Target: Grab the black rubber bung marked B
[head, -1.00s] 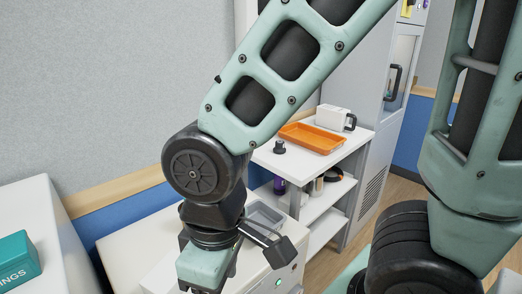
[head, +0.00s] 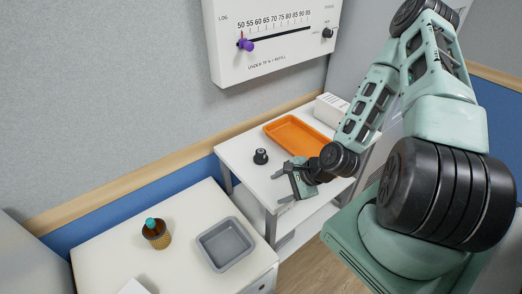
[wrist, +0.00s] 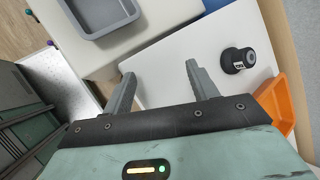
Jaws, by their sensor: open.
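The black rubber bung (head: 261,157) stands upright on the white shelf top, left of the orange tray in the head view. In the wrist view the bung (wrist: 238,59) shows a pale label on its side, too small to read for certain. My gripper (head: 284,187) is open and empty, low over the front of the white top, a short way from the bung. In the wrist view my gripper (wrist: 160,78) has its fingers apart, with the bung beyond and to the right of the right finger, not between them.
An orange tray (head: 274,127) lies right of the bung, with a white box (head: 330,108) behind it. A grey tray (head: 203,238) and a brown bottle (head: 156,236) stand on the left white cabinet. A wall gauge panel (head: 222,70) hangs above.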

